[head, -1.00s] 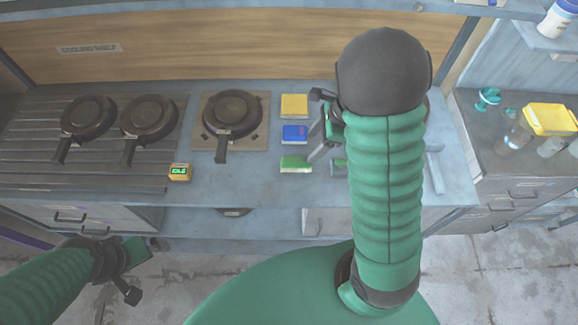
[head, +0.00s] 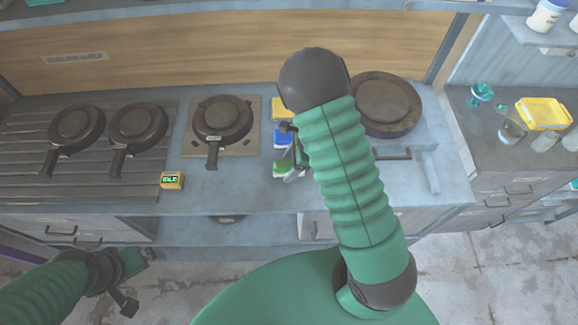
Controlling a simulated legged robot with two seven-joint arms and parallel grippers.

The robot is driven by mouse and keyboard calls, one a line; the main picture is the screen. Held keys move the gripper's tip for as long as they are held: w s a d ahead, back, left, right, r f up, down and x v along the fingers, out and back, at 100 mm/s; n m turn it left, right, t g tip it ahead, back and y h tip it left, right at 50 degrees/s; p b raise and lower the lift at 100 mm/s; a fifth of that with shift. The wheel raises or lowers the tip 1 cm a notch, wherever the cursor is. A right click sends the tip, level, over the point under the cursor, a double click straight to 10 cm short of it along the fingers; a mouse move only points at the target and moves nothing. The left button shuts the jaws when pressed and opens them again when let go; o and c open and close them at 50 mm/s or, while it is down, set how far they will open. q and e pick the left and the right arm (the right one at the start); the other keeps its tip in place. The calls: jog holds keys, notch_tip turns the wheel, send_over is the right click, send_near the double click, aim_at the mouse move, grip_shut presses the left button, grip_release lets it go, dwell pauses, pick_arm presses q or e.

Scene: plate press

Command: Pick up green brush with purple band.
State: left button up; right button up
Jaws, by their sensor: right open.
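A small green brush (head: 282,171) with a pale edge lies on the blue-grey counter, in front of a blue brush (head: 281,138) and a yellow one (head: 283,104). No purple band can be made out on it. My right gripper (head: 292,163) is open, at the right side of the green brush, partly covering it. I cannot tell whether they touch. My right forearm hides part of its fingers. My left gripper (head: 140,279) is open and empty, low at the left, in front of the counter.
Two pans (head: 138,124) stand on the ribbed left surface, and another pan (head: 221,118) on a square burner plate. A small yellow box (head: 172,180) reads IDLE. A round dark plate (head: 388,105) is right of my arm.

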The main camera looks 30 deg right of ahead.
jog(key=shift+a+f, duration=0.15)
jog(key=shift+f, duration=0.1)
jog(key=shift+c, duration=0.3)
grip_shut()
dwell(0.4)
